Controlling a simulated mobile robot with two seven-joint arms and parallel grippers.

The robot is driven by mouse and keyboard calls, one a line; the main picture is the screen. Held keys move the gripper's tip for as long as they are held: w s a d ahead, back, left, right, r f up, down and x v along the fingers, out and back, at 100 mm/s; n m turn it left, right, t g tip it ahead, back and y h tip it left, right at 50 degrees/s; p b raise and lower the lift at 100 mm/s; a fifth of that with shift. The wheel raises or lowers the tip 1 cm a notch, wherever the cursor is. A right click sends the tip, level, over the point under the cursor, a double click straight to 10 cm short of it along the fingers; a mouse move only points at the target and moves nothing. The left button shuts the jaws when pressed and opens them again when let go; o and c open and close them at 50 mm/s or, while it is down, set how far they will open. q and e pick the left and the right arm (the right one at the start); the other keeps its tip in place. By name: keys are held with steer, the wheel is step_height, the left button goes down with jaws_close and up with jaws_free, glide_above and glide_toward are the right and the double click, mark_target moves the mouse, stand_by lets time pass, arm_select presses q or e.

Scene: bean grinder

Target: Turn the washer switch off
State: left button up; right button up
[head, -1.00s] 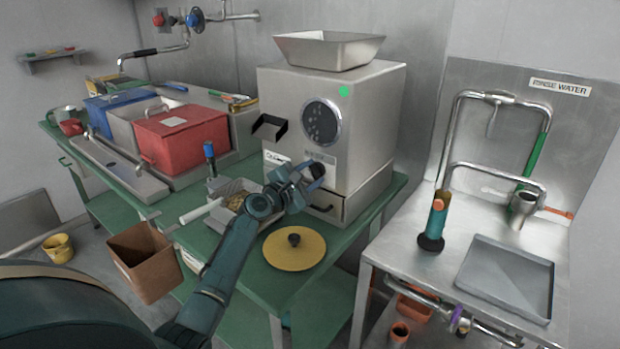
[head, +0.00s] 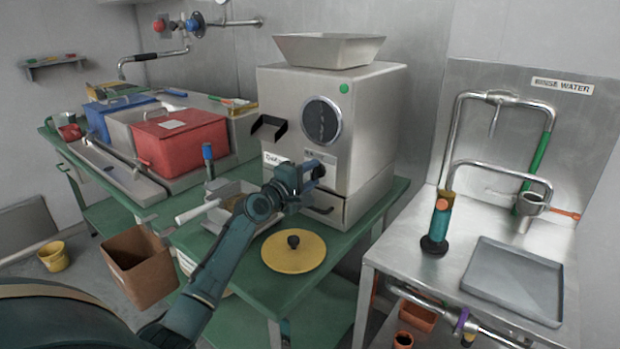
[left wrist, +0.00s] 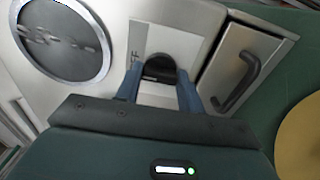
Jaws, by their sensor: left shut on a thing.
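The grey machine (head: 375,125) stands on the green table with a round dark window and a hopper on top. A dark knob (left wrist: 160,68), which I take to be the switch, sits on its front below the window. My left gripper (left wrist: 160,88) is shut on this knob, one blue finger on each side. In the head view my left gripper (head: 308,176) is at the machine's front, and the knob (head: 318,170) is partly covered by it. A label beside the knob is only partly readable. My right gripper is not in view.
A drawer with a dark handle (left wrist: 235,82) is just beside the knob. A yellow lid (head: 293,254) lies on the table below my left arm. A metal tray (head: 225,189) is left of the gripper. A sink stand (head: 410,225) is at the right.

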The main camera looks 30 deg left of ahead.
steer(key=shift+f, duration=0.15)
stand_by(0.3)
arm_select(q)
steer(key=o, duration=1)
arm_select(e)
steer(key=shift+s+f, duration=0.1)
arm_select(q)
steer(key=s+a, duration=0.1)
steer(key=s, duration=1.2)
steer(key=shift+p, duration=0.3)
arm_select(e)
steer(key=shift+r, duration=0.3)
